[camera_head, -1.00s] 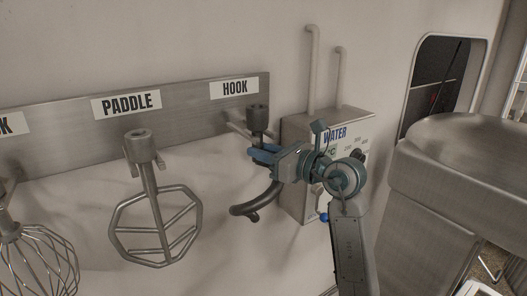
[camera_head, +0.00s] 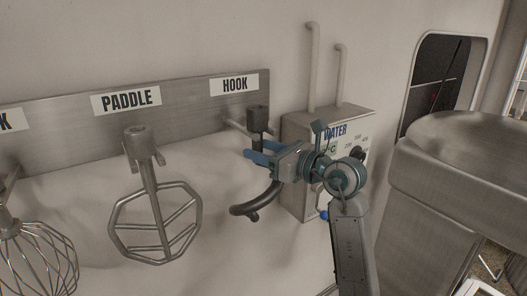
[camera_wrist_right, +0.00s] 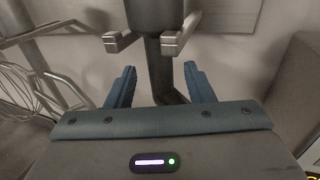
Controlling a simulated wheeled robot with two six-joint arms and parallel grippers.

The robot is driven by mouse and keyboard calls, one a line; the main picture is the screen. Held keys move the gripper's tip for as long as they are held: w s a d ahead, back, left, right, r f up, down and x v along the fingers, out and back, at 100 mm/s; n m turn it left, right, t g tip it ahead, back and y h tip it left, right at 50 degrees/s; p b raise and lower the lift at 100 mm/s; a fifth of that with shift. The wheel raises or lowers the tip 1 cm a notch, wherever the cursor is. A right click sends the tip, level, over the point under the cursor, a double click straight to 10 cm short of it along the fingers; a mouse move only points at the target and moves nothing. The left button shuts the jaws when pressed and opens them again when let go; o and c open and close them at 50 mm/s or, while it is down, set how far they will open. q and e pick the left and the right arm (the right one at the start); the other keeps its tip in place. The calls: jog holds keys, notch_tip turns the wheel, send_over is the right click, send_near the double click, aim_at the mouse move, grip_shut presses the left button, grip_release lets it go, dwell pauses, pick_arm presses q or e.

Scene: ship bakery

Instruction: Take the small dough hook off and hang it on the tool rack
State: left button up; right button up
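The small dough hook (camera_head: 257,208) is a dark curved tool with a cylindrical hub (camera_head: 257,117). It hangs at the tool rack (camera_head: 190,108) under the HOOK label. In the right wrist view its shaft (camera_wrist_right: 160,68) passes between two rack prongs (camera_wrist_right: 145,43), with the hub above them. My right gripper (camera_head: 256,158) is at the hook's shaft, just below the prongs. In the right wrist view my right gripper (camera_wrist_right: 158,88) is open, with its blue fingers apart on both sides of the shaft and gaps showing. My left gripper is not in view.
A paddle (camera_head: 155,205) hangs left of the hook, and a wire whisk (camera_head: 38,258) hangs at the far left. A water box (camera_head: 300,130) with pipes is on the wall right of the hook. A large metal bowl (camera_head: 465,150) stands at the right.

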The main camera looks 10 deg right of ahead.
jog(key=shift+f, duration=0.1)
jog(key=shift+d, duration=0.1)
jog(key=b+v, duration=0.6)
jog(key=v, duration=0.4)
jog(key=shift+s+d, duration=0.2)
jog(key=shift+s, duration=0.15)
